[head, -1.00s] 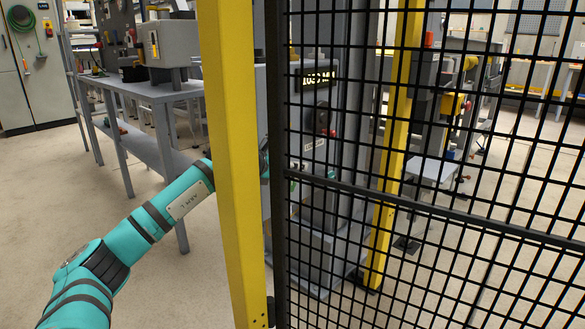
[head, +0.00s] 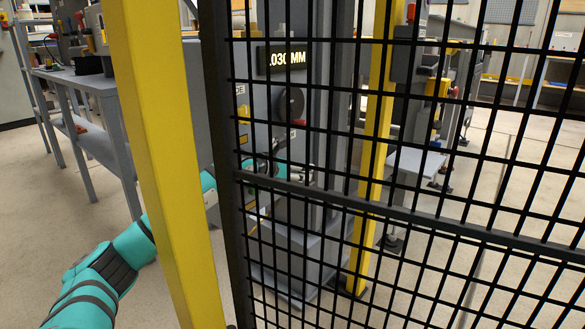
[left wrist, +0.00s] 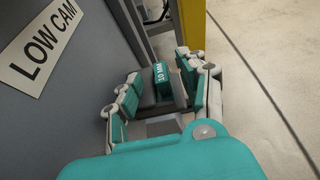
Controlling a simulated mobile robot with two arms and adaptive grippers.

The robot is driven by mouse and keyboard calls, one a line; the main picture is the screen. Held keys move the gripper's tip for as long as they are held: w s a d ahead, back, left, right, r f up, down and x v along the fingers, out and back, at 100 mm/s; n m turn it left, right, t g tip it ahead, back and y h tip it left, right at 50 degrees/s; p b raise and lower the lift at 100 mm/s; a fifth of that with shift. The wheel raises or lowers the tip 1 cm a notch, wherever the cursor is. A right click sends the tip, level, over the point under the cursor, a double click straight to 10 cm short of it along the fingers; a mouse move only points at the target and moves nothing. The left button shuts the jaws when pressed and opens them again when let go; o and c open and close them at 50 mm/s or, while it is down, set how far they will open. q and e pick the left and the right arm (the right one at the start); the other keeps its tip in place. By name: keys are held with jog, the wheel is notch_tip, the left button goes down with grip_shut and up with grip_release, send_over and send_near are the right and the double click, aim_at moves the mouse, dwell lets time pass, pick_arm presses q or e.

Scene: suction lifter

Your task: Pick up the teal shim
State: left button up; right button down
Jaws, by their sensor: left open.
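The teal shim (left wrist: 161,74), a small dark teal block marked "10 MM", shows in the left wrist view against a grey holder. My left gripper (left wrist: 163,97) is open, with one finger to the left of the shim and the other to its right. Whether the fingers touch it I cannot tell. In the head view my left arm passes behind the yellow post, and my left gripper (head: 283,168) is partly hidden behind the black mesh at the grey machine. I cannot make out the shim in the head view. My right gripper is not in view.
A yellow post (head: 160,150) and a black mesh panel (head: 400,205) stand close in front. The grey machine (head: 300,215) has a display ending in "030 MM". In the wrist view a "LOW CAM" label (left wrist: 42,45) is on a grey wall left of the gripper. A grey bench (head: 90,85) stands left.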

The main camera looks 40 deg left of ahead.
pick_arm(q)
jog(key=shift+w+d+f, duration=0.1)
jog(key=shift+w+f, duration=0.1)
jog(key=shift+w, duration=0.4)
jog(key=shift+c, duration=0.2)
grip_shut()
